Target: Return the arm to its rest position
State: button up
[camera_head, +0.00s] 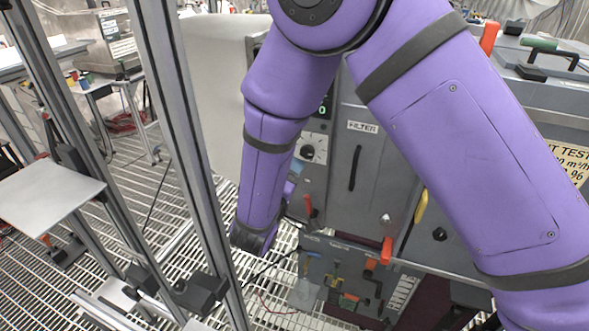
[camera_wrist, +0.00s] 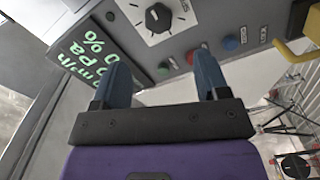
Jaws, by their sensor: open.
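My purple arm (camera_head: 470,140) reaches from the right, bends at the top and hangs down in front of a grey cabinet (camera_head: 355,190). Its lower link ends low at the centre-left, and my fingers are not clearly visible in the head view. In the wrist view my gripper (camera_wrist: 162,78) has its two blue fingers wide apart, with nothing between them. Beyond them is the control panel, with a black dial (camera_wrist: 158,17) and a display (camera_wrist: 97,55) with green text. I cannot tell the exact gap between fingertips and panel.
A red button (camera_wrist: 191,56) and a blue button (camera_wrist: 231,42) are on the panel close to the right finger. A metal upright (camera_head: 178,130) stands left of my arm. A lower panel with valves (camera_head: 345,280) is below. Grating floor (camera_head: 155,190) shows at left.

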jog(key=shift+s, duration=0.1)
dwell(0.3)
jog(key=s+d+r+m+g+h, duration=0.2)
jog(key=d+r+m+g+h, duration=0.15)
jog(key=d+r+g, duration=0.6)
jog(key=s+d+r+m+g+h, duration=0.2)
jog(key=d+r+m, duration=0.3)
jog(key=d, duration=1)
jog(key=s+d+r+y, duration=0.2)
jog(key=s+r+y, duration=0.1)
jog(key=s, duration=0.3)
jog(key=s+d+r+m+y, duration=0.1)
jog(key=s+d+r+y, duration=0.2)
jog(key=s, duration=0.4)
jog(key=s+d+r+y, duration=0.3)
jog(key=s+r+y, duration=0.1)
jog(key=s, duration=0.3)
jog(key=shift+s+d+r+m+y, duration=0.25)
jog(key=shift+r+m+y, duration=0.1)
jog(key=shift+y, duration=0.5)
